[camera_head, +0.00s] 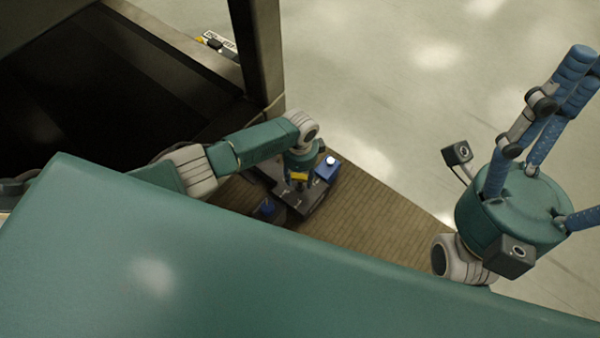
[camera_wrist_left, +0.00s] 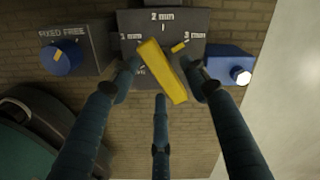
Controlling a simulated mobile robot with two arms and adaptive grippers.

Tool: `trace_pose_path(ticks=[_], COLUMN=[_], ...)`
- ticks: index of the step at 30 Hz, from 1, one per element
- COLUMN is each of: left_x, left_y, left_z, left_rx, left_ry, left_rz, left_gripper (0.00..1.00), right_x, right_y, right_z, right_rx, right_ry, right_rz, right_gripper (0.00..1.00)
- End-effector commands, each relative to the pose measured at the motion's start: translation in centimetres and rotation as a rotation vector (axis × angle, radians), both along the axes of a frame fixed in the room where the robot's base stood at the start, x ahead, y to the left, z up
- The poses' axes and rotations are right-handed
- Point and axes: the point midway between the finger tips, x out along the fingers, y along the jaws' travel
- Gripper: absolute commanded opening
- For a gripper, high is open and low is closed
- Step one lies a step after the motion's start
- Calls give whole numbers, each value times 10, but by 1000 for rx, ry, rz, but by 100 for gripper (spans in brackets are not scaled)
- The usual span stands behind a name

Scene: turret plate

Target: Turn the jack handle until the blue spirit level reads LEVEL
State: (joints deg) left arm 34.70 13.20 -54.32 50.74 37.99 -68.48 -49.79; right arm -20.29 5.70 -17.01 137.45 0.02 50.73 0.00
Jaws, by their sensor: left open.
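The yellow handle bar (camera_wrist_left: 163,70) lies slanted across a dark plate (camera_wrist_left: 190,20) marked 1 mm, 2 mm and 3 mm; a small yellow mark sits near 3 mm. The handle shows in the head view (camera_head: 299,177). My left gripper (camera_wrist_left: 161,82) is open, its three blue fingers spread around the bar; I cannot tell whether they touch it. A blue box with a round white face (camera_wrist_left: 230,66), right of the plate, also shows in the head view (camera_head: 327,168); I cannot read any level there. My right gripper (camera_head: 560,120) is open and empty at the right.
A blue knob (camera_wrist_left: 62,57) on a dark block labelled FIXED FREE stands left of the plate. All this rests on a brown slatted surface (camera_head: 375,215). A dark machine frame (camera_head: 262,50) rises behind my left arm. Pale floor lies beyond.

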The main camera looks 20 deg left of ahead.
Motion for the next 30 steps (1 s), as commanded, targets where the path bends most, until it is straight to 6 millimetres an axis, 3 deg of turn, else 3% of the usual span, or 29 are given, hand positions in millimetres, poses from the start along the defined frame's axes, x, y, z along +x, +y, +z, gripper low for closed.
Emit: trace_pose_path(ticks=[8, 21, 30], left_x=[1, 1, 0], left_y=[0, 0, 1], left_z=[26, 108, 121], left_rx=[-1, -1, 1], left_ry=[-3, -1, 0], left_rz=[-1, 0, 0], left_gripper=[46, 46, 46], right_x=[0, 0, 0], right_y=[0, 1, 1], right_z=[-1, -1, -1], right_rx=[-1, -2, -2], right_ry=[2, 0, 0], right_rz=[1, 1, 2], right_gripper=[67, 67, 67])
